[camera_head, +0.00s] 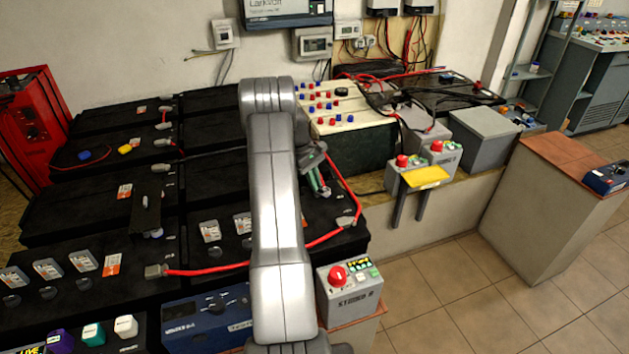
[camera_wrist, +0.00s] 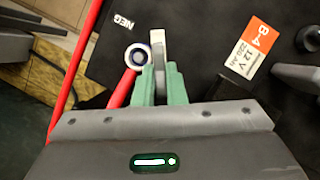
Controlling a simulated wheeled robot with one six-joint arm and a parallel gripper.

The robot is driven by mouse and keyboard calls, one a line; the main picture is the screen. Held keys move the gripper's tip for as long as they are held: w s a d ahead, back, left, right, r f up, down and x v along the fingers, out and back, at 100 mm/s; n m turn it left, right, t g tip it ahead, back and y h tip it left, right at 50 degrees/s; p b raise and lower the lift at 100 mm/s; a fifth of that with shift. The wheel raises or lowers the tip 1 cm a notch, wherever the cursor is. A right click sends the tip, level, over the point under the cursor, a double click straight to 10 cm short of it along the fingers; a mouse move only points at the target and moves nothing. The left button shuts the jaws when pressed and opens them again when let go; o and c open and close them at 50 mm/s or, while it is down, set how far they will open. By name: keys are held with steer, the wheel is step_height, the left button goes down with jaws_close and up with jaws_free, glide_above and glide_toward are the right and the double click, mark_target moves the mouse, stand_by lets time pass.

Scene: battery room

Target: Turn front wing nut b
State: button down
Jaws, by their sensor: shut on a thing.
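My gripper (camera_head: 321,187) is at the right end of the front battery bank, over a black battery. In the wrist view its green fingers (camera_wrist: 161,80) are closed together on a light grey, narrow upright piece that looks like a wing of the wing nut (camera_wrist: 157,46). A round terminal post with a white and dark ring (camera_wrist: 137,57) stands just left of the fingers. A red cable (camera_wrist: 122,88) runs up to this post. A NEG mark and an orange-and-white "B-4 12 V" label (camera_wrist: 251,48) are on the battery top. The lower part of the nut is hidden by the fingers.
A red cable (camera_head: 218,270) arcs across the front battery. A grey box with a red button (camera_head: 349,290) stands in front. Another red-button box with a yellow plate (camera_head: 424,176) is to the right. Tiled floor (camera_head: 470,275) lies open at the right.

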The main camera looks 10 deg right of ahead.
steer(key=m, duration=0.2)
steer(key=m+y, duration=0.1)
steer(key=m, duration=0.1)
steer(key=m+g+y, duration=0.1)
steer(key=m, duration=0.1)
steer(key=shift+w+d, duration=0.15)
steer(key=shift+d, duration=0.1)
steer(key=shift+m, duration=0.3)
steer(key=c, duration=1.5)
jaws_free()
steer(key=shift+r, duration=0.1)
steer(key=v, duration=1.3)
steer(key=shift+w+d+r, duration=0.15)
steer(key=shift+d+r, duration=0.05)
steer(key=shift+r, duration=0.1)
steer(key=x, duration=1.3)
steer(key=shift+s+a+f, duration=0.2)
steer(key=shift+f, duration=0.2)
